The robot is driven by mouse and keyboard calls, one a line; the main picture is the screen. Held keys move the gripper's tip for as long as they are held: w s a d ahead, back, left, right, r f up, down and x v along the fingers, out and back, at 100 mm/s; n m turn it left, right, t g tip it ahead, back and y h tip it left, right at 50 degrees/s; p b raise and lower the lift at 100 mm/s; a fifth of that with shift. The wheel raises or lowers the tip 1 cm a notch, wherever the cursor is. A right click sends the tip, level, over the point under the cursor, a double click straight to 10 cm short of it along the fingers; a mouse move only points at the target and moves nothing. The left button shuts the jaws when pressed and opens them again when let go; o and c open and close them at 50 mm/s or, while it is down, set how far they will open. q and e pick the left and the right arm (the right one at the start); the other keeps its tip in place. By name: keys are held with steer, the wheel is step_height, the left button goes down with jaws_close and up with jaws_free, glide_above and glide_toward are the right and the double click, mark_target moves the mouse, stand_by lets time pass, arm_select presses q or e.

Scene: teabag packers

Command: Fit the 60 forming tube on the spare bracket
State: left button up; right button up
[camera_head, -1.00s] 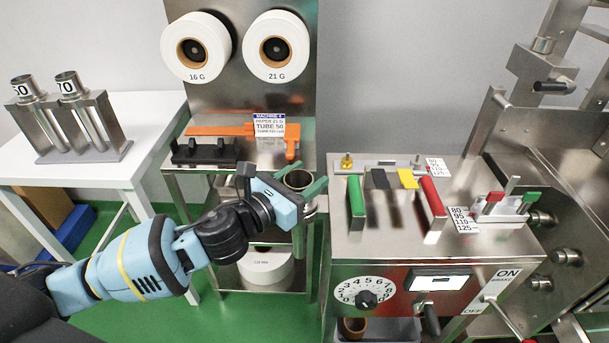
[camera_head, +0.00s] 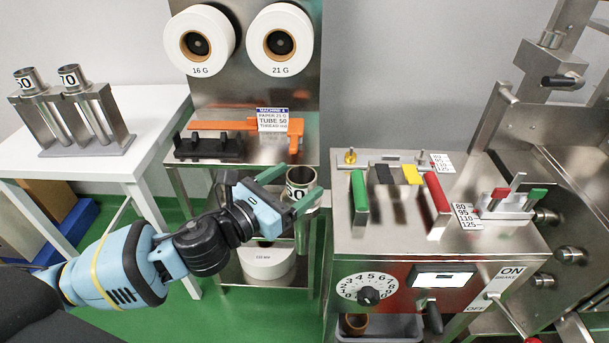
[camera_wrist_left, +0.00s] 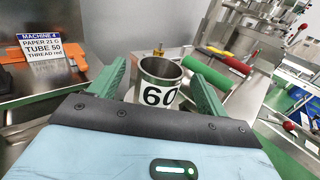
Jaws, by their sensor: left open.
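The 60 forming tube (camera_head: 302,178) is a short upright metal cylinder with an open top, at the left side of the steel machine. My left gripper (camera_head: 297,183) has its green fingers apart, just in front of the tube. In the left wrist view the tube (camera_wrist_left: 158,92) shows its "60" label between the two spread fingers, with a gap on each side. The spare bracket is not clearly seen; I cannot tell what bears the tube. My right gripper is out of view.
The rack (camera_head: 75,150) on the white table (camera_head: 135,165) holds the 50 and 70 tubes. The steel machine (camera_head: 385,235), with green, black, yellow and red bars, stands close right of the tube. A "TUBE 50" sign (camera_head: 272,120) stands behind, beside orange parts.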

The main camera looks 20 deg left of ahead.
arm_select(q)
steer(key=shift+v, duration=1.9)
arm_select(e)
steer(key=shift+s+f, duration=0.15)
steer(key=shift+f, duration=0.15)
